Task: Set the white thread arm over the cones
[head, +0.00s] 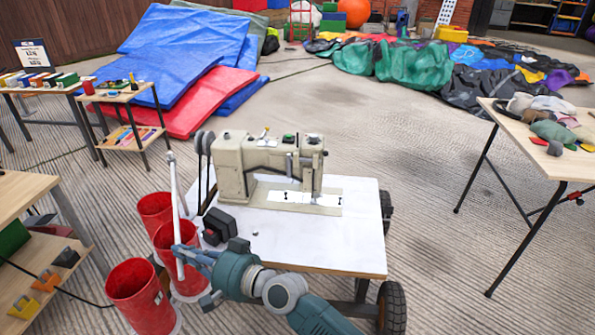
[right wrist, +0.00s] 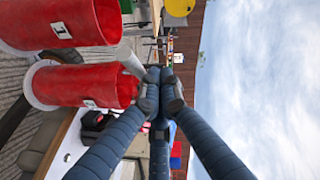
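The white thread arm (head: 175,200) is a thin, nearly upright white rod with a small knob on top, left of the sewing machine. Large red cones stand beside it: one at the back (head: 155,207), one in the middle (head: 187,283) and one at the front (head: 141,297). My right gripper (head: 183,258) reaches in from the lower right, its fingers closed at the rod's lower part, in front of the middle cone. In the right wrist view the fingers (right wrist: 161,78) meet at a white piece (right wrist: 131,62), beside two red cones. My left gripper is out of view.
The cream sewing machine (head: 265,165) sits on a white wheeled table (head: 325,240), with a black box (head: 219,226) near its left edge. A wooden shelf (head: 25,195) stands at the left. Open floor lies toward the right-hand table (head: 540,155).

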